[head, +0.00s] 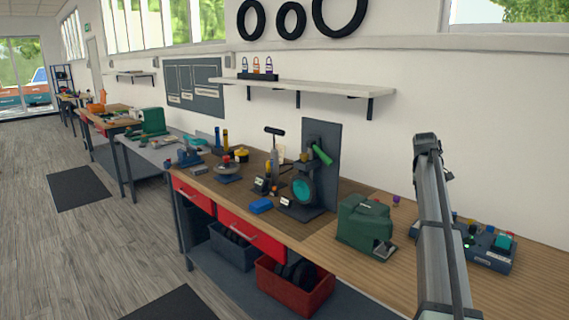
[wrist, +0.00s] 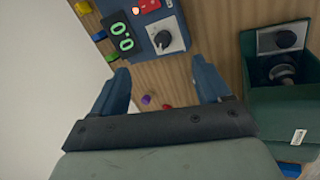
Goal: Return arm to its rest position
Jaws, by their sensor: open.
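My gripper (wrist: 162,82) shows in the wrist view with its two blue-grey fingers spread apart and nothing between them. It is above the wooden workbench top (wrist: 205,30); how far above is hard to tell. In the head view my grey arm rises at the right, in front of the bench (head: 390,276); the fingers cannot be made out there. A small purple piece (wrist: 146,99) and a small red piece (wrist: 167,106) lie on the bench, seen through the gap between the fingers. The purple piece also shows in the head view (head: 396,200).
A green case (head: 364,222) stands left of my arm; it shows at right in the wrist view (wrist: 283,112). A blue device (head: 488,250) with a lit display (wrist: 121,38) is right of my arm. A black stand (head: 322,150) stands farther left. A shelf (head: 310,86) hangs above.

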